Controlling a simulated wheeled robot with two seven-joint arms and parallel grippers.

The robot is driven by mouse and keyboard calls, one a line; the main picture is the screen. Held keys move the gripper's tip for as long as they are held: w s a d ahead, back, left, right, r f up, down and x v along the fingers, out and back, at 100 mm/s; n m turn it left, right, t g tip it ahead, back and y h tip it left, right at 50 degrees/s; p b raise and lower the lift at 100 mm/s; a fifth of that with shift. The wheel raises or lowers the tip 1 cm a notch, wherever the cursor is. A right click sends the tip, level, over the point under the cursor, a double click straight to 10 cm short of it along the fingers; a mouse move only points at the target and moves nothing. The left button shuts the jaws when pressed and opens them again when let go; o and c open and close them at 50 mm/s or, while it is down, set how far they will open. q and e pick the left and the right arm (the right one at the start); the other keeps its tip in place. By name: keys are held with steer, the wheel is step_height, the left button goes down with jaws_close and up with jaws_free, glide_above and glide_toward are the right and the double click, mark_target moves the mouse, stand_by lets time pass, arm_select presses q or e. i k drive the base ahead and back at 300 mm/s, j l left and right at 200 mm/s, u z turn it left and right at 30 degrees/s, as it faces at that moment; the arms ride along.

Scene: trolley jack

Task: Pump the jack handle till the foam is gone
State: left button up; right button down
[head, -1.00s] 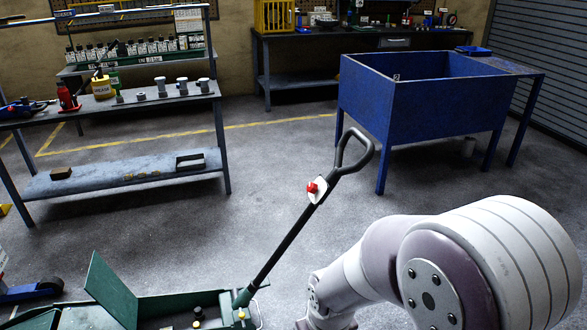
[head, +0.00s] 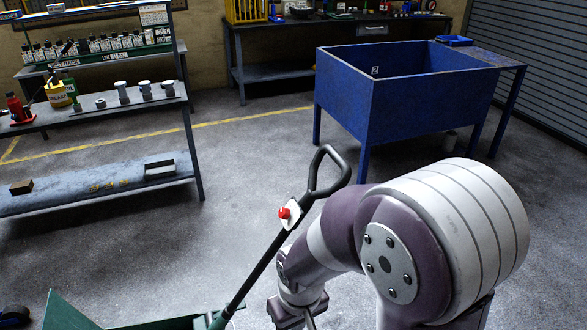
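The jack handle (head: 262,265) is a black bar with a loop grip (head: 330,172) at its top. It leans up to the right from the green jack (head: 65,312), which is mostly cut off at the bottom edge. A red knob (head: 284,212) on a white plate sits partway up the bar. My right arm stands just right of the handle, with its wrist low beside the bar. My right gripper (head: 298,312) shows only its upper part at the bottom edge; its fingertips are out of frame. My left gripper is not in view. No foam shows.
A blue tub on legs (head: 370,105) stands behind the arm. A grey bench (head: 100,185) with bottles and metal parts stands at left. A dark workbench (head: 300,27) lines the back wall. The floor between them is clear.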

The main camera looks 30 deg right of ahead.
mark_target(299, 210)
steer(key=i+l+u, duration=0.1)
steer(key=i+l, duration=0.75)
steer(key=l, duration=0.2)
steer(key=i+l+u, duration=0.15)
steer(key=i+l, duration=0.25)
steer(key=l, duration=0.1)
